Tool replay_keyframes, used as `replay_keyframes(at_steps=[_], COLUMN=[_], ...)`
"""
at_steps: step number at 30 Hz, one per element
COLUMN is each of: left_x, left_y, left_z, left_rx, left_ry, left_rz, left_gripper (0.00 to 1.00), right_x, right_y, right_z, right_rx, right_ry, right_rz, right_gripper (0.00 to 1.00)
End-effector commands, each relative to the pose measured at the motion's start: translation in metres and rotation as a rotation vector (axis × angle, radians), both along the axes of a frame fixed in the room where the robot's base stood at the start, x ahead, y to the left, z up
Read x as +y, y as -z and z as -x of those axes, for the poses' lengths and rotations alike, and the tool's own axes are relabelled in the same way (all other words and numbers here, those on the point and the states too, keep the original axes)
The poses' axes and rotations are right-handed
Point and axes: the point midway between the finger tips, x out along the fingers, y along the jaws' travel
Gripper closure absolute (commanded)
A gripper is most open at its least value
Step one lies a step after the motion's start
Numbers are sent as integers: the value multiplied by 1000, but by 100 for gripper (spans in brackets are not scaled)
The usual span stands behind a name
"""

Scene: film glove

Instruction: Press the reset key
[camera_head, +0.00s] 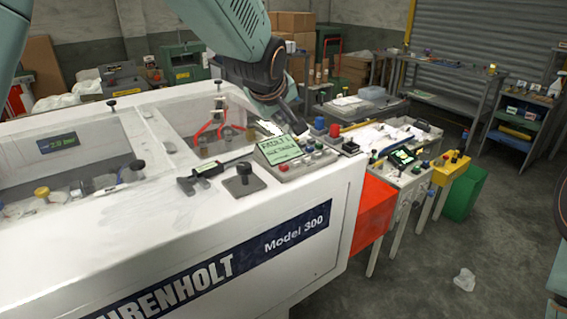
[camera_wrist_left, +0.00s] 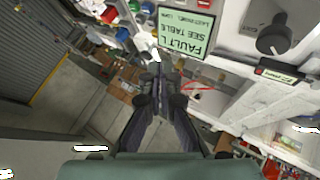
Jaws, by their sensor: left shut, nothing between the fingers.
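A small grey control panel (camera_head: 294,167) sits at the near right corner of the white machine top. Red and other small buttons (camera_head: 308,151) line the panel beside the display. I cannot read which one is the reset key. My left gripper (camera_head: 297,122) reaches down just behind the display, its tips partly hidden. In the left wrist view its fingers (camera_wrist_left: 157,72) are together and empty, just beside the display edge. My right gripper is not seen.
An open recess with red tubes (camera_head: 212,124) is behind. A bench with other controls (camera_head: 402,158) stands to the right.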

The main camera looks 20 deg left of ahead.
Motion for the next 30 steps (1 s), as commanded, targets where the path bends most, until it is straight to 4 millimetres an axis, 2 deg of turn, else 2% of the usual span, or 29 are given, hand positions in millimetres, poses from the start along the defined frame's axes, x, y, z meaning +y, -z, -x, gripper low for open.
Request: replay_keyframes(at_steps=[5, 12, 18, 30], left_x=[1, 0, 1, 1], left_y=[4, 20, 48, 83], left_z=[0, -2, -4, -5], left_rx=[1, 4, 0, -1], left_ry=[-2, 2, 0, 1], left_rz=[-3, 1, 0, 0], left_gripper=[100, 100, 100, 100], right_x=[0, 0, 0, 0], right_y=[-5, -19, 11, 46], right_z=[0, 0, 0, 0], right_rx=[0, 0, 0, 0], right_ry=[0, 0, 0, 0], right_rz=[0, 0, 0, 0], right_gripper=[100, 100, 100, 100])
